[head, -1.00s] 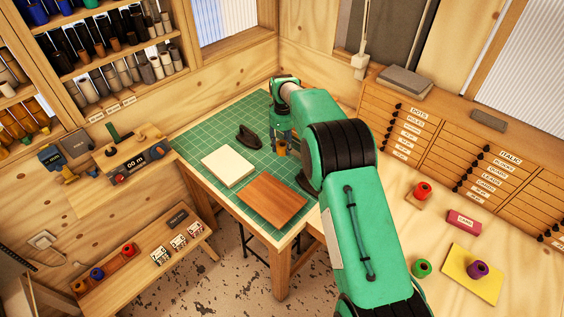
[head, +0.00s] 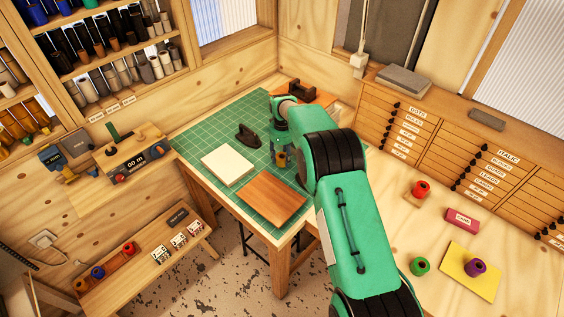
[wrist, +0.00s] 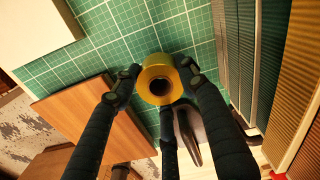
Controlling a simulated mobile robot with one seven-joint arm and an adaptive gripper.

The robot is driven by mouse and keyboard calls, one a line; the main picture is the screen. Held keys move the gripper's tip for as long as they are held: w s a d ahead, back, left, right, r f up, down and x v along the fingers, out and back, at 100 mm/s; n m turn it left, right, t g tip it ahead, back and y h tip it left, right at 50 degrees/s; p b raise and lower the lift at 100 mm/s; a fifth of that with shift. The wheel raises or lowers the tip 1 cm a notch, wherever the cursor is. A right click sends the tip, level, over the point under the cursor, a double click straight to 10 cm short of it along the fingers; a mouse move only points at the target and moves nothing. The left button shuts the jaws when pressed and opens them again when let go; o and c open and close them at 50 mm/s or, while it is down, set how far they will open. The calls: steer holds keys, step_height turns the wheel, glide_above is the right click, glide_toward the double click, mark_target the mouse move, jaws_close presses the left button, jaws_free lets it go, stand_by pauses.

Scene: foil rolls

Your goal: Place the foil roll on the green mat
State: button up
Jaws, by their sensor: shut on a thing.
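The foil roll (wrist: 157,80) is a short gold-yellow cylinder with a dark hollow core. In the wrist view it sits between the black fingers of my gripper (wrist: 156,82), which is shut on it. In the head view the roll (head: 281,158) shows below my gripper (head: 280,148), upright over the green mat. The green mat (head: 213,145) has a pale grid and covers the corner table; it also shows in the wrist view (wrist: 110,48). I cannot tell whether the roll's lower end touches the mat.
On the mat lie a cream block (head: 228,165), a brown wooden board (head: 270,198) and a dark iron-like tool (head: 247,136). The board (wrist: 85,105) is close to the roll in the wrist view. A dark tool (head: 298,90) stands in the back corner.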

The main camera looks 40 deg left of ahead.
mark_target(282, 162)
steer(key=shift+f, duration=1.35)
steer(key=shift+f, duration=0.15)
steer(key=o, duration=1.2)
step_height(282, 162, up, 12)
steer(key=shift+r+b, duration=0.15)
steer(key=shift+b, duration=0.45)
